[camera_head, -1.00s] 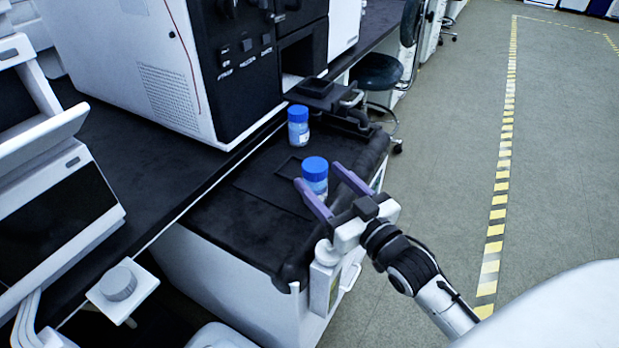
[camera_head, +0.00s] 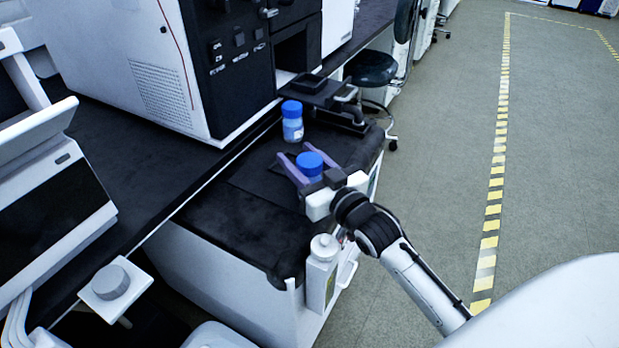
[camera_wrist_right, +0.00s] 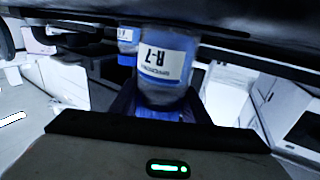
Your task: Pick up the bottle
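The near bottle, with a blue cap (camera_head: 309,161), stands on the black-topped cart. A second blue-capped bottle (camera_head: 292,122) stands farther back on the cart and shows partly in the wrist view (camera_wrist_right: 127,38).
A large white and black instrument (camera_head: 165,60) stands on the bench left of the cart. A white capped container (camera_head: 322,270) is at the cart's near side. A dark stool (camera_head: 370,70) stands behind. The floor to the right is clear.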

